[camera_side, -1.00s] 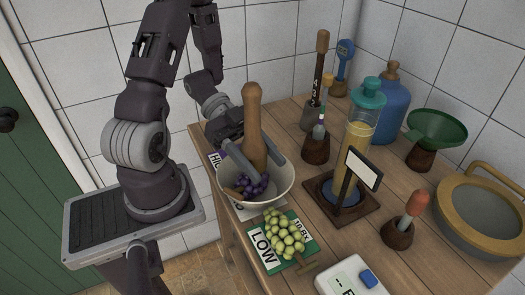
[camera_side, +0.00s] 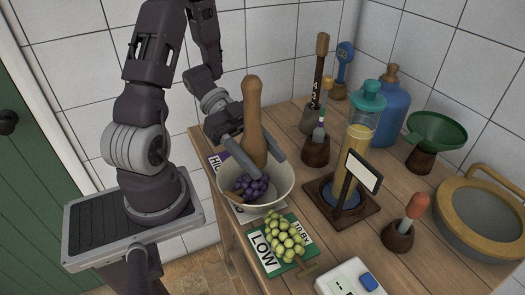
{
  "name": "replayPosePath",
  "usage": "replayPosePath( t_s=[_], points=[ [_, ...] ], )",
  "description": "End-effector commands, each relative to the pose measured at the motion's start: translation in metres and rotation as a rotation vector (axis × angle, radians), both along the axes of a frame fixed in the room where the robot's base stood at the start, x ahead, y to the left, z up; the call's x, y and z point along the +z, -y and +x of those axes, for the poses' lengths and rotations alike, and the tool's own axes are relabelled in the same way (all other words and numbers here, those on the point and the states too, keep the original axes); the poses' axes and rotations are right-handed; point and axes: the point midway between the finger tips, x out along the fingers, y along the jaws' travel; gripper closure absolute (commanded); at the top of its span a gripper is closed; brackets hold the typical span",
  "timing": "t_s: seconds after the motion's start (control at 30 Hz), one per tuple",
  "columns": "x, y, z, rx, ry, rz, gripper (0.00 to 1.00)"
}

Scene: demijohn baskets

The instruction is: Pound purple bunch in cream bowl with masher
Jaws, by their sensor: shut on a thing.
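The cream bowl (camera_side: 256,203) stands at the near left part of the wooden table. The purple bunch (camera_side: 252,187) lies inside it, toward the front. The wooden masher (camera_side: 252,110) stands nearly upright, with its lower end inside the bowl behind the purple bunch. My gripper (camera_side: 258,158) is shut on the masher's lower shaft, just over the bowl. The masher's bottom end is hidden behind the gripper and the grapes, so I cannot tell if it touches them.
Green grapes (camera_side: 285,237) lie on a green "LOW" card (camera_side: 264,252) in front of the bowl. A glass cylinder with a teal lid (camera_side: 368,97) stands on a wooden base to the right. A white device (camera_side: 348,279) sits at the front edge. Holders with tools stand behind.

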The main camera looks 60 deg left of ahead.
Motion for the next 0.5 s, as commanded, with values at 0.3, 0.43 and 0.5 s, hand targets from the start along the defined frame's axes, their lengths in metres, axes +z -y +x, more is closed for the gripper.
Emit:
replayPosePath(
  t_s=[0.3,0.43,0.5],
  points=[
    [-0.022,0.0,0.0,0.0,0.001,0.0,1.0],
    [-0.01,0.0,0.001,0.001,0.005,0.004,1.0],
    [0.0,0.0,0.0,0.0,0.005,0.004,1.0]
  ],
)
